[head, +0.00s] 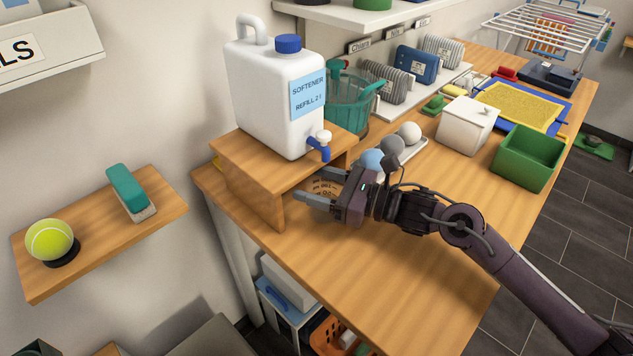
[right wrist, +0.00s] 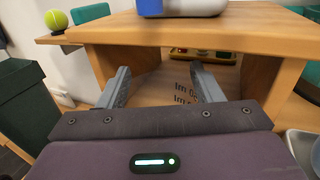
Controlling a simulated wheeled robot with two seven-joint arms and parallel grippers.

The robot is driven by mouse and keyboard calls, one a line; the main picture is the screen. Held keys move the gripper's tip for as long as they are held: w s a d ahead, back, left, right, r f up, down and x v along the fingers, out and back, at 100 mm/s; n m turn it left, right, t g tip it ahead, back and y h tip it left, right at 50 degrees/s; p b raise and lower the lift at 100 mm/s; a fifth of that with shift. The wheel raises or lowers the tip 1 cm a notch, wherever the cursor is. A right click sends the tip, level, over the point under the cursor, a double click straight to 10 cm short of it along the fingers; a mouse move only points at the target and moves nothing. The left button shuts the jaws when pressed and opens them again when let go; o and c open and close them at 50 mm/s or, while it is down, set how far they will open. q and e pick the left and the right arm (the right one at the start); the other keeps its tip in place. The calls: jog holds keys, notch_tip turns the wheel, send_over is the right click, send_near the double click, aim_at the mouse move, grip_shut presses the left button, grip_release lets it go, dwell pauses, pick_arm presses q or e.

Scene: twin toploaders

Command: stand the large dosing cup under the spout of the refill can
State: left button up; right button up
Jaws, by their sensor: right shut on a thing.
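The white refill can (head: 275,95), labelled SOFTENER, has a blue cap and stands on a wooden riser (head: 245,165). Its blue spout (head: 318,148) with a white knob sticks out over the riser's front edge. My right gripper (head: 313,187) is low, below the spout at the riser's open front. Its fingers are set apart around a clear cup with dark printed markings (head: 325,187), the large dosing cup as far as I can tell. The markings also show between the fingers in the right wrist view (right wrist: 187,90). The cup's rim and base are hard to make out. My left gripper is out of view.
A white box (head: 466,125) and a green bin (head: 528,158) are further right. The front of the wooden worktop (head: 370,275) is clear. A wall shelf (head: 90,240) holds a tennis ball and a brush.

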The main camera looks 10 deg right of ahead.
jog(key=shift+f, duration=0.2)
jog(key=o, duration=1)
jog(key=shift+r, duration=0.1)
